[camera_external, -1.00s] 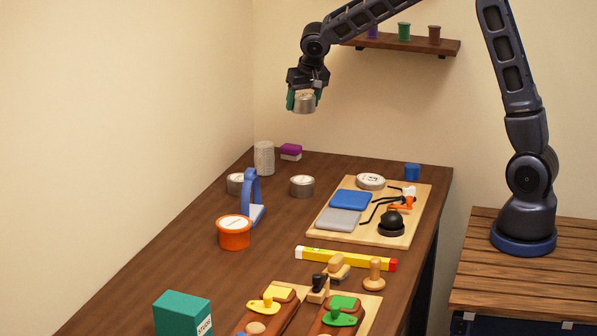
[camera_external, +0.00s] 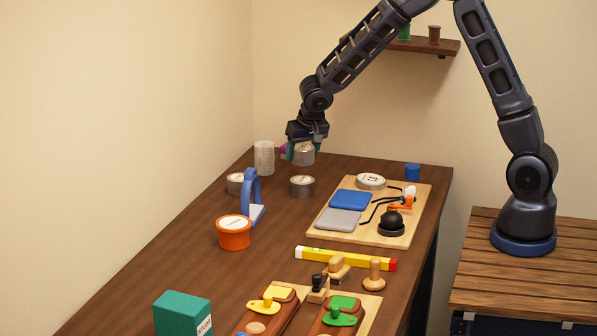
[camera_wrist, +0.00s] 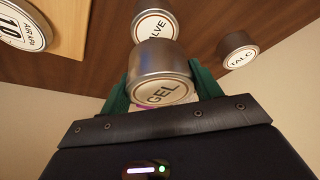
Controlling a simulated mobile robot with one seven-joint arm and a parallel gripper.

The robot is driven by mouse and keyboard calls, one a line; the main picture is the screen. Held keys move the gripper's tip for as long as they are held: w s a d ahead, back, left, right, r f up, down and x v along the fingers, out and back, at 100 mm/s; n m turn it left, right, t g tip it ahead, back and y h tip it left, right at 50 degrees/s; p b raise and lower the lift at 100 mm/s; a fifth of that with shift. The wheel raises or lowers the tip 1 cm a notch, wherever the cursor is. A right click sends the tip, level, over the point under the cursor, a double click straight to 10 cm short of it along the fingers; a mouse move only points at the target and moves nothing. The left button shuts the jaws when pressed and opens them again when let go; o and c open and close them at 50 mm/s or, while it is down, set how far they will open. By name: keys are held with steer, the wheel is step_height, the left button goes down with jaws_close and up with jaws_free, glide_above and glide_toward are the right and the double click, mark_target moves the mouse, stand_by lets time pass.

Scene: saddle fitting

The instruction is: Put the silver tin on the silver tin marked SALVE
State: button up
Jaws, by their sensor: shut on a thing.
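My gripper (camera_external: 302,150) is shut on a silver tin (camera_external: 304,156) and holds it above the far part of the table. In the wrist view the held tin (camera_wrist: 162,76) reads GEL and sits between the green fingers. The silver tin marked SALVE (camera_external: 302,187) stands on the bare table, nearer the camera and lower than the held tin in the external view. In the wrist view the SALVE tin (camera_wrist: 154,26) shows just beyond the held tin, partly hidden by it. A gap separates the two tins in the external view.
A tin marked TALC (camera_wrist: 238,54) stands to one side, behind a blue upright piece (camera_external: 251,190). A white ribbed cylinder (camera_external: 264,158) stands at the back.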

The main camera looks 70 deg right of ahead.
mark_target(302, 179)
steer(key=shift+f, duration=2.5)
steer(key=shift+f, duration=0.15)
steer(key=o, duration=1.1)
